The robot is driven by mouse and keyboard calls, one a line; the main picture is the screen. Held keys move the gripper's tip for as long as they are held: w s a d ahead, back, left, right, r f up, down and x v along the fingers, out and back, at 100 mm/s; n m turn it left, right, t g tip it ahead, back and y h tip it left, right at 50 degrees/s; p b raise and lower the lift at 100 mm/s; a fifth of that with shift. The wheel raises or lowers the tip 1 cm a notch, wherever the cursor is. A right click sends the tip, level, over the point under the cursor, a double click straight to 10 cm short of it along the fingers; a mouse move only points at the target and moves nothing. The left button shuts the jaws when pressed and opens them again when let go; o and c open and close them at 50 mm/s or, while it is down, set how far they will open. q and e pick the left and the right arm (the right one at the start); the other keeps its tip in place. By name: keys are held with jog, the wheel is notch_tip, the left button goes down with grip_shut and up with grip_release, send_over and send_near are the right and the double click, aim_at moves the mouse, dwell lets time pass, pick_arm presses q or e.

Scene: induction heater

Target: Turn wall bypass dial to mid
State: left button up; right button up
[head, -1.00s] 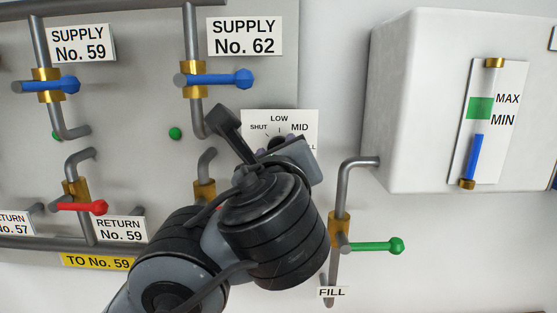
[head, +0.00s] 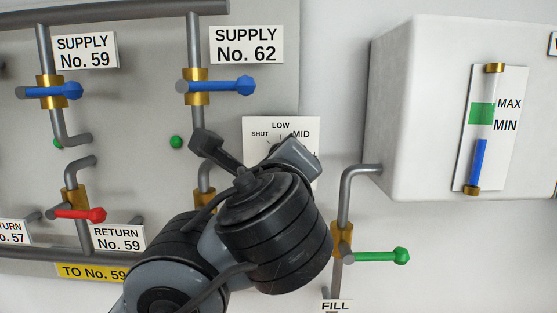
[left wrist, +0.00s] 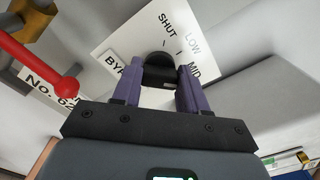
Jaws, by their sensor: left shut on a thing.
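The bypass dial's white label plate (head: 252,124) is on the wall, with SHUT, LOW and MID marks showing in the head view. My wrist covers its lower part and most of the dial there. In the left wrist view the plate (left wrist: 136,40) is tilted, and the black dial (left wrist: 160,70) sits between my purple fingers. My left gripper (left wrist: 160,84) is shut on the dial, one finger on each side. I cannot tell exactly which mark the dial points to. My right gripper is not in view.
A green-handled fill valve (head: 375,256) is just right of my wrist. A white tank (head: 415,110) juts out farther right. Blue supply valves (head: 220,87) and a red return valve (head: 80,213) are on the left panel.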

pick_arm(q)
jog(key=o, duration=1.1)
jog(key=shift+c, duration=0.2)
jog(key=shift+s, duration=0.15)
jog(key=s+b, duration=0.2)
jog(key=s, duration=0.8)
jog(key=shift+s, duration=0.3)
